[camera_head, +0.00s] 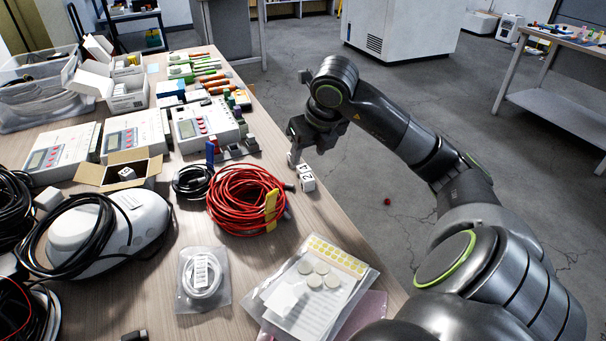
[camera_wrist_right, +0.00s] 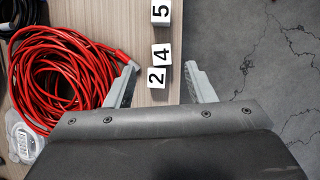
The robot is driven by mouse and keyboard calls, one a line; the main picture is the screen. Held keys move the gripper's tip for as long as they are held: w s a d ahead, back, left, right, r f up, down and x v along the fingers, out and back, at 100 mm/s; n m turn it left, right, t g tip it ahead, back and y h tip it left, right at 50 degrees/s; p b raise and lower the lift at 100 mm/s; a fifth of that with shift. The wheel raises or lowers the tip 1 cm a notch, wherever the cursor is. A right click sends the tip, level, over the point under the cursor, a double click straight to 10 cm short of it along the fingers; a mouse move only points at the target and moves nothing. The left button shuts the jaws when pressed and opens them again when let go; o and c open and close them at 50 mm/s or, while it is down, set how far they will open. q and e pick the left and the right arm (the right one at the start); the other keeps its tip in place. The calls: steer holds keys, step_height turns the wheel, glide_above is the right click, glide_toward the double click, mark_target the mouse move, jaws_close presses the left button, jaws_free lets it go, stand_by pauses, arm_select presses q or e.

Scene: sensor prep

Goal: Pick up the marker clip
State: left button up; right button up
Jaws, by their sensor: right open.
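White numbered pieces, which look like the marker clips, lie near the table's right edge. In the head view one marked 2 and 4 (camera_head: 306,178) shows in front of my right gripper (camera_head: 294,150). In the right wrist view the piece with 4 and 2 (camera_wrist_right: 158,65) lies between the spread, empty fingers of my right gripper (camera_wrist_right: 161,68). A piece marked 5 (camera_wrist_right: 161,12) lies beyond it at the top edge. I cannot tell whether the fingers touch anything. My left gripper is out of view.
A red cable coil (camera_head: 240,198) with a yellow tag lies left of the numbered pieces. Grey and coloured small parts (camera_head: 237,146) stand behind it. A bag with round discs (camera_head: 318,278) lies nearer. The floor (camera_head: 385,230) is beyond the table's right edge.

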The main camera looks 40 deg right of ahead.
mark_target(303, 166)
steer(key=shift+b+x, duration=0.4)
steer(key=shift+x, duration=2.7)
steer(key=shift+w+d+r, duration=0.1)
steer(key=shift+d, duration=0.05)
steer(key=shift+c, duration=0.3)
steer(key=c, duration=1)
